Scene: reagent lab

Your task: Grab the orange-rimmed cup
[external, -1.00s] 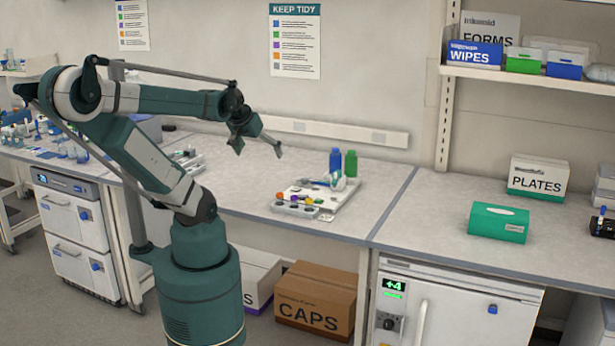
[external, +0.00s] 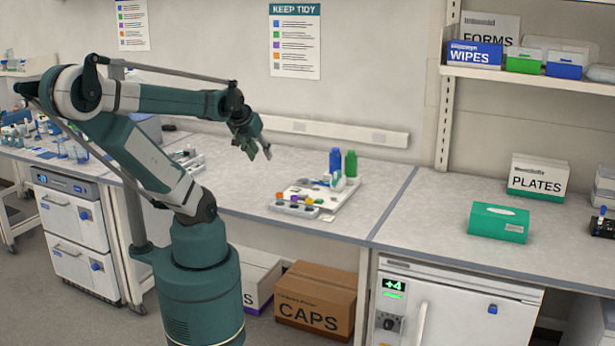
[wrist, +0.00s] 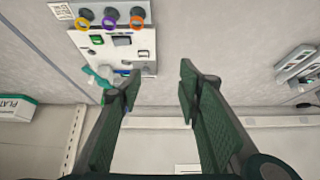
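The orange-rimmed cup (wrist: 137,21) is small and dark inside. It sits at the right end of a row of ringed cups at the top of the wrist view, with a purple-rimmed cup (wrist: 109,22) and a yellow-rimmed cup (wrist: 83,23) beside it. In the external view the orange rim (external: 280,196) is at the left end of the row on the bench. My gripper (external: 259,155) hangs above and left of the cups, apart from them. In the wrist view its fingers (wrist: 158,80) are spread with nothing between them.
The cups are in a pale rack (external: 296,209) by a white board. A blue bottle (external: 335,163) and a green bottle (external: 351,165) stand behind. A green box (external: 499,223) is on the right bench. The bench left of the rack is clear.

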